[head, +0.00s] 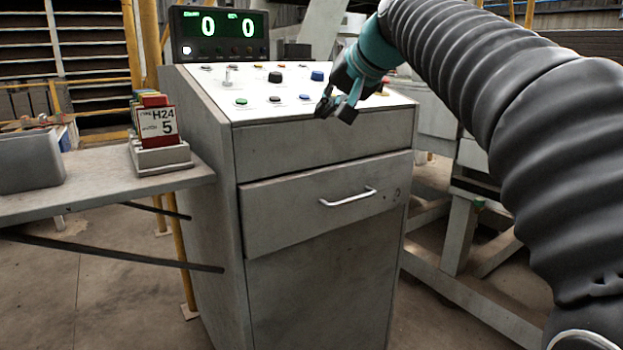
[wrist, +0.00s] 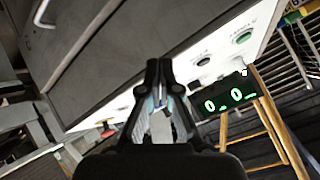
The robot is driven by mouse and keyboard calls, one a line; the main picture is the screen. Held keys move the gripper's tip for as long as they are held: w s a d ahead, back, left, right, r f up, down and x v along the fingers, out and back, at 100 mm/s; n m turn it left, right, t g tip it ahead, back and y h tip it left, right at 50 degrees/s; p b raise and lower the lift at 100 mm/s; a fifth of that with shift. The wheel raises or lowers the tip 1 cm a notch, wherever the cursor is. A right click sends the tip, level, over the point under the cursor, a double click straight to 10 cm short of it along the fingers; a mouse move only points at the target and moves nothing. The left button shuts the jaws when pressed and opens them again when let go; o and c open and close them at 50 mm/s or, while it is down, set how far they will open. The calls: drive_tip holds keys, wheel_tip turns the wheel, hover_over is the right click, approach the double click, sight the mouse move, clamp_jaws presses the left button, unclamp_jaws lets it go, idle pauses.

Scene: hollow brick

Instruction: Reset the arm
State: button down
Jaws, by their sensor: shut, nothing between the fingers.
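My gripper (head: 338,104) is shut and empty in the head view. It hangs near the front edge of the control cabinet's sloped white panel (head: 222,88), at the right part of the panel. In the wrist view my gripper (wrist: 158,68) also shows with its fingertips together. My arm in its grey ribbed sleeve comes in from the right and hides part of the panel's right side. Whether the fingertips touch the panel, I cannot tell.
The grey cabinet has a drawer (head: 325,205) with a handle. A display (head: 218,36) reading 0 and 0 stands behind the panel. A shelf (head: 95,187) at the left holds a card holder (head: 160,157) and a grey bin (head: 30,162). Metal framing (head: 465,235) stands right.

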drive_tip(key=s+d+f+g+h, duration=0.1)
drive_tip(key=s+d+f+h, duration=0.15)
drive_tip(key=s+f, duration=0.45)
drive_tip(key=s+d+f+g+h, duration=0.1)
drive_tip(key=s+d+f, duration=0.25)
drive_tip(key=f, duration=0.85)
drive_tip(key=s+d+f+h, duration=0.1)
drive_tip(key=s+d+f, duration=0.2)
drive_tip(key=s+f, duration=0.5)
drive_tip(key=s+d+f+g+h, duration=0.1)
drive_tip(key=s+d+f, duration=0.3)
drive_tip(key=s+f, duration=0.4)
drive_tip(key=shift+s+n, duration=0.4)
drive_tip(key=shift+s, duration=1.35)
drive_tip(key=shift+d, duration=0.1)
